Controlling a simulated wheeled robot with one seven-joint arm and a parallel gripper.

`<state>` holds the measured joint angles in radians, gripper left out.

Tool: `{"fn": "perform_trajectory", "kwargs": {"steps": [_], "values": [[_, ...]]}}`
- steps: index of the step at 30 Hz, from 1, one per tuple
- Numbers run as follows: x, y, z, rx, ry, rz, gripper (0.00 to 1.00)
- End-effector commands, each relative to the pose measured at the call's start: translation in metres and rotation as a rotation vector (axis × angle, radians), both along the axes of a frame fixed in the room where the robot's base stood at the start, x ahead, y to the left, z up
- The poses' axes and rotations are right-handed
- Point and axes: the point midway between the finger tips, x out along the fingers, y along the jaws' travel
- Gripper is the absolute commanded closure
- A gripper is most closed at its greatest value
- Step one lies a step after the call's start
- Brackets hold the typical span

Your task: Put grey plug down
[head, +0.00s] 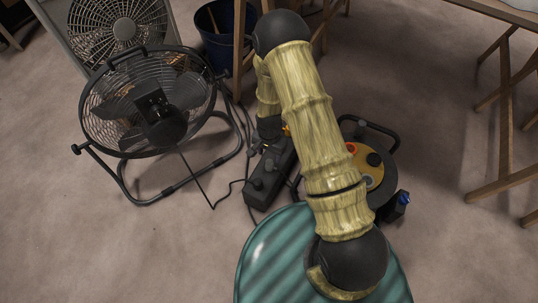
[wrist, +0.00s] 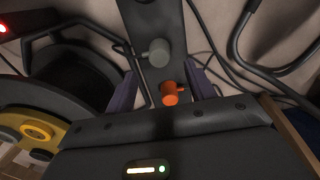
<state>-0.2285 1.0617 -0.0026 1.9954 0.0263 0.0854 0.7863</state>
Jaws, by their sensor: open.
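A grey plug (wrist: 157,53) stands on the dark power strip (wrist: 163,18) in the wrist view; I cannot tell whether it is fully seated. My gripper (wrist: 163,80) is open, its two purplish fingers apart on either side of the strip. Nothing is clamped between them. An orange plug (wrist: 172,94) is nearer to my palm, to the right of the grey plug's line. In the head view the power strip (head: 269,178) lies on the floor left of my arm, and my gripper is mostly hidden behind the arm.
A black floor fan (head: 150,105) stands at the left, with cables running toward the strip. A cable reel with a yellow face (head: 370,165) is right of the strip, partly behind my arm. A dark blue bucket (head: 215,30) and wooden trestle legs (head: 505,130) stand further off.

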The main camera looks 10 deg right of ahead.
Motion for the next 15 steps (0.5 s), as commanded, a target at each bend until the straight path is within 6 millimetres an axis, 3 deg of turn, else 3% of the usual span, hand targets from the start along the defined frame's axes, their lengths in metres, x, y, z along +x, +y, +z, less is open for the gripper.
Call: {"fn": "perform_trajectory", "kwargs": {"steps": [1, 6, 15], "values": [[0.000, 0.000, 0.016, 0.000, -0.001, 0.001, 0.46], [0.000, 0.000, 0.041, 0.000, -0.001, -0.001, 0.46], [0.000, 0.000, 0.049, -0.001, 0.001, 0.000, 0.46]]}}
